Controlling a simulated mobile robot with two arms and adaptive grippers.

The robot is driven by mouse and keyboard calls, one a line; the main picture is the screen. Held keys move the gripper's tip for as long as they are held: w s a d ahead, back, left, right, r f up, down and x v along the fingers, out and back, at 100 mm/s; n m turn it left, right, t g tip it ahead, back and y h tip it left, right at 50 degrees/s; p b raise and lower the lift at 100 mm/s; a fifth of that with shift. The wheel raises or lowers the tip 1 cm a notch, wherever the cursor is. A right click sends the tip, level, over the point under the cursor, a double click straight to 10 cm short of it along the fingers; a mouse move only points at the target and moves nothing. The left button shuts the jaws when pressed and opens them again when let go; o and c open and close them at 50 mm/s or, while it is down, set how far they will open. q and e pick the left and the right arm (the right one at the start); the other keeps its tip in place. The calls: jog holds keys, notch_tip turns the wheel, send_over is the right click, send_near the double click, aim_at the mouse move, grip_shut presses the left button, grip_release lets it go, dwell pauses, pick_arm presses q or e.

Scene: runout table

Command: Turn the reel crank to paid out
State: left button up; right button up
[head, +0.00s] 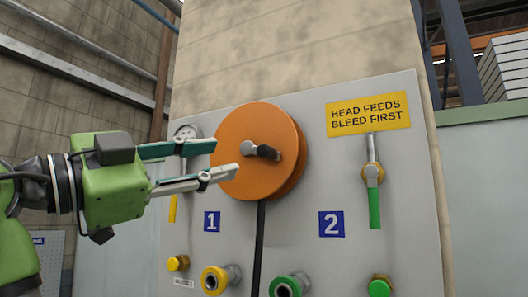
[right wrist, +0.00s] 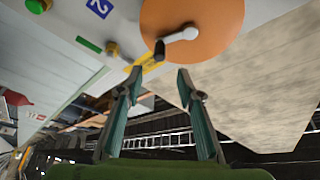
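The orange round reel (head: 230,128) is mounted on a grey panel. Its crank (head: 247,148) is a light grey arm at the reel's middle with a black knob (head: 268,152) pointing right. The crank also shows in the right wrist view (right wrist: 181,36), with its black knob (right wrist: 160,50) beyond the fingertips. My right gripper (head: 226,158) comes in from the left in the head view, its fingers overlapping the reel's left part in the picture. My left gripper is not in view. No "paid out" mark can be read.
A black hose (head: 260,235) hangs below the reel. A green-handled valve (head: 374,190) and yellow sign (head: 368,113) are to the right. Yellow (head: 214,279) and green (head: 287,286) couplings stick out below.

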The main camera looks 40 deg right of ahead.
aim_at(260, 152)
jog(key=x, duration=1.2)
jog(key=shift+f, duration=0.15)
jog(key=shift+c, duration=0.4)
jog(key=shift+s, duration=0.1)
grip_shut()
